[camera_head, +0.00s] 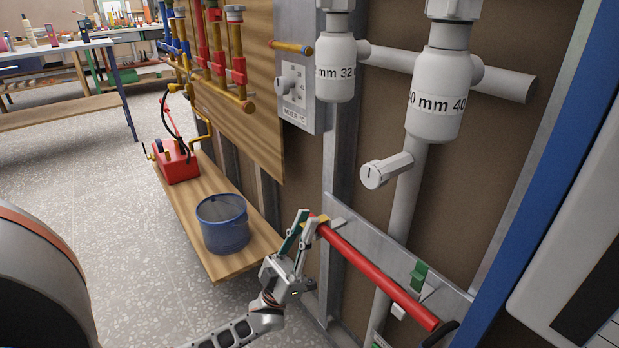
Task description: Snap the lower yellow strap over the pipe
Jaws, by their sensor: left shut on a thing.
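A small yellow strap (323,219) shows at the pipe's upper left end. My left gripper (307,222) is at that end, its fingertips close together against the yellow strap, and it is shut on it. The fingers partly hide the strap, so I cannot tell whether it lies over the pipe. A dark green strip lies along one finger. A green strap (418,274) stands up beside the pipe farther right.
White drain fittings (437,95) and a white pipe stand above and behind the rail (445,292). A blue post borders the right. The floor at the left is clear.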

